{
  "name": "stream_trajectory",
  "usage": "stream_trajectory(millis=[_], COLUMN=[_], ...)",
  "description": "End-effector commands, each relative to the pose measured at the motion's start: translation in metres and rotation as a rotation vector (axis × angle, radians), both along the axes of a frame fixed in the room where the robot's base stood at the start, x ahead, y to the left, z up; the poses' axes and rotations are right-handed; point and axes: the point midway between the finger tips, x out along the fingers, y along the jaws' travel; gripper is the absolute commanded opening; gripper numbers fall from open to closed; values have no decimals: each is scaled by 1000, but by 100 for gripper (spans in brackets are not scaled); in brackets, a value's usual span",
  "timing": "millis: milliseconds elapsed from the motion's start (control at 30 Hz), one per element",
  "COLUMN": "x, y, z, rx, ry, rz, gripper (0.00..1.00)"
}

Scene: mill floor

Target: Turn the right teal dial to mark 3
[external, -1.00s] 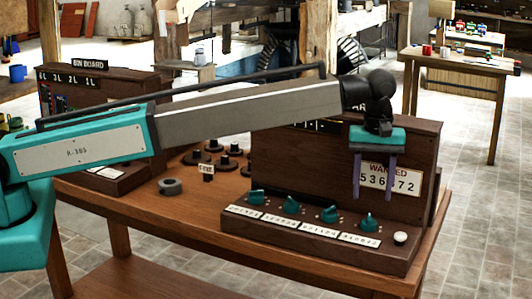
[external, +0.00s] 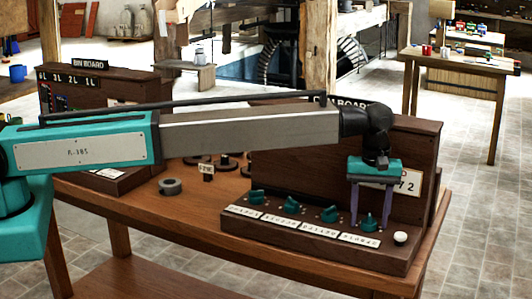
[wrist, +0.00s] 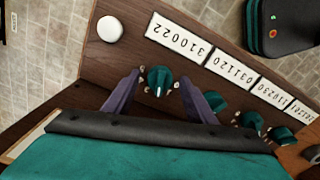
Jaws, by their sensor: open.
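The right teal dial (external: 369,223) is the last of several dials on the sloped dark wood panel (external: 290,231). It also shows in the wrist view (wrist: 158,76), with a white pointer line. My gripper (external: 371,226) points down over it, with its purple fingers on either side of the dial. In the wrist view my open gripper (wrist: 161,84) shows gaps between dial and fingers. The other teal dials (external: 291,205) stand to the left. The number labels in front of the dials show in the wrist view; which mark the pointer is on cannot be told.
A white round button (external: 401,237) sits right of the dial on the panel. A dark ring (external: 170,186) lies on the table at left.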

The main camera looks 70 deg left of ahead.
Motion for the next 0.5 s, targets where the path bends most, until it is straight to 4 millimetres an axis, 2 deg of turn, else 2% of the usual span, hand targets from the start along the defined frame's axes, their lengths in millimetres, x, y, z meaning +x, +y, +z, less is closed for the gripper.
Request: stream_trajectory(millis=[67,300,500], x=[0,0,0], y=[0,0,0], z=[0,0,0], rx=[0,0,0], ry=[0,0,1], rz=[0,0,-8], gripper=[49,10,10])
